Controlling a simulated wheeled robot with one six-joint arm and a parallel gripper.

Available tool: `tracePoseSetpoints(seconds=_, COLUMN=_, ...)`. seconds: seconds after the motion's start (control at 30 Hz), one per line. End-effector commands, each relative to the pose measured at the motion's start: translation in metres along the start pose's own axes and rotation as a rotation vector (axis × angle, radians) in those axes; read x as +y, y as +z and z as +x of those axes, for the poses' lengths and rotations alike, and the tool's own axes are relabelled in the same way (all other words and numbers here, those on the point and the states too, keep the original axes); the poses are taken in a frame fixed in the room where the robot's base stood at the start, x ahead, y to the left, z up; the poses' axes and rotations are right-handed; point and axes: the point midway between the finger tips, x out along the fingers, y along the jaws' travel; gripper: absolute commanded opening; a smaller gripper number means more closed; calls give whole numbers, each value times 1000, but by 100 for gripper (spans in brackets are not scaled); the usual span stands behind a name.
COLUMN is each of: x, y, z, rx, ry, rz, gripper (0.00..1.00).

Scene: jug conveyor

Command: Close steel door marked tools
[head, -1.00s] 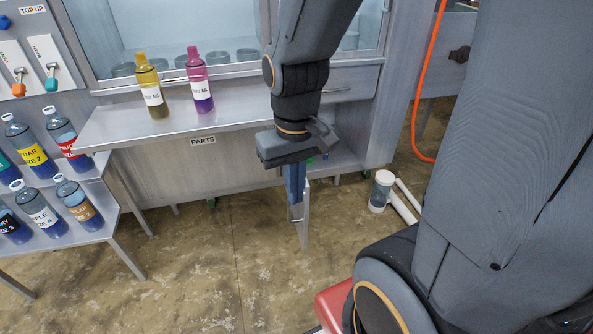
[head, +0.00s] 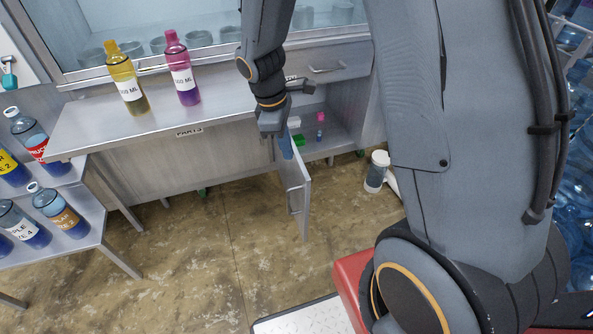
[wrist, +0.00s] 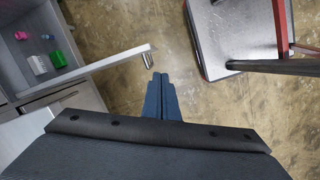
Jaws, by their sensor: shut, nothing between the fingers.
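The steel door (head: 301,206) stands swung open below the counter, jutting out toward me, with its bar handle (head: 293,199) on its left face. No marking is readable on it; a label above the opening is mostly hidden by my arm. In the wrist view the door (wrist: 112,63) shows from above, with its handle (wrist: 148,59) near the free edge. My gripper (head: 287,152) points down at the door's left, handle side and overlaps its upper part in the head view. Its blue fingers (wrist: 160,80) are together and empty, a little apart from the handle in the wrist view.
The open compartment holds a green block (wrist: 38,65) and small pink and blue items. A panel labelled PARTS (head: 189,132) is left of the door. Two bottles stand on the counter (head: 80,130). A white-capped jar (head: 377,170) is on the floor at right. Floor before the door is clear.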

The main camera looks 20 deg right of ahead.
Motion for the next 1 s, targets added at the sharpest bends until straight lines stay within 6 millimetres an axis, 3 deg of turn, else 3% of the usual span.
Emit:
tracePoseSetpoints(seconds=0.1, x=13, y=-26, z=26, rx=-30, ry=15, rz=-216, gripper=0)
tracePoseSetpoints(seconds=0.3, x=25, y=-50, z=49, rx=-56, ry=32, rz=-423, gripper=0)
tracePoseSetpoints(seconds=0.57, x=27, y=-52, z=74, rx=-62, ry=32, rz=-461, gripper=0)
tracePoseSetpoints(seconds=1.0, x=30, y=-47, z=155, rx=-60, ry=32, rz=-459, gripper=0)
